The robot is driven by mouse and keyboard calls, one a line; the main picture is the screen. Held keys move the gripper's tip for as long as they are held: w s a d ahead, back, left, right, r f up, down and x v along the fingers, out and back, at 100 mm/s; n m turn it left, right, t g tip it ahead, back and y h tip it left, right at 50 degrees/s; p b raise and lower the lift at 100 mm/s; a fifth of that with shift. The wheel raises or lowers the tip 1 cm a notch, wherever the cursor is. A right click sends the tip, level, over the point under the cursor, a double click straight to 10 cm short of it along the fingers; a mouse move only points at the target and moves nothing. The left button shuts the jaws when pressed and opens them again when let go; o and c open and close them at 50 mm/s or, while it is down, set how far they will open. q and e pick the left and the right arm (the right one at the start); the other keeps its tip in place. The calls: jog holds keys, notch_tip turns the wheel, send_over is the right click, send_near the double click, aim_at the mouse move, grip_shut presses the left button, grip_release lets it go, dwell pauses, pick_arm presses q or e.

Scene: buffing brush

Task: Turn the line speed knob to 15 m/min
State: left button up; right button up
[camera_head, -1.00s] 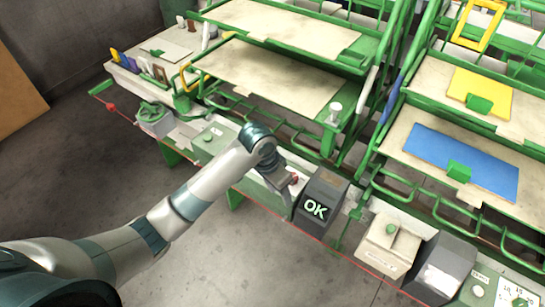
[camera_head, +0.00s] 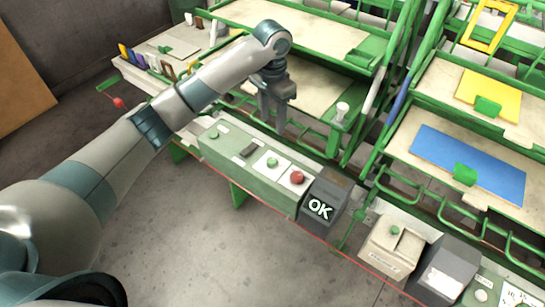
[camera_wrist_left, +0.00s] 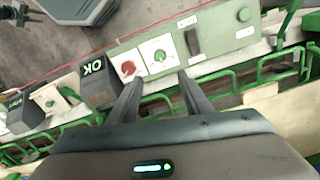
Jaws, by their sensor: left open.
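My left gripper (camera_head: 273,122) points down above the rails just behind the green control panel (camera_head: 225,158), with nothing between its fingers. In the left wrist view its two fingers (camera_wrist_left: 160,80) are apart, and a small green knob on a white dial plate (camera_wrist_left: 159,56) lies beyond the gap between them. This white dial plate (camera_head: 271,162) also shows in the head view, beside a red button (camera_head: 297,177). A numbered dial (camera_head: 517,296) sits at the lower right corner, partly cut off. I cannot read which dial is line speed.
A dark box marked OK (camera_head: 321,205) stands right of the panel, then a beige box (camera_head: 393,246) and a grey box (camera_head: 441,269). Green rails and trays rise behind. A dark switch (camera_head: 249,149) sits on the panel. The floor in front is clear.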

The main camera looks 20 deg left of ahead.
pick_arm(q)
jog(key=p, duration=0.4)
send_near(272, 160)
notch_tip(272, 160, down, 9)
jog(key=shift+r, duration=0.2)
dwell(0.4)
jog(key=c, duration=1.1)
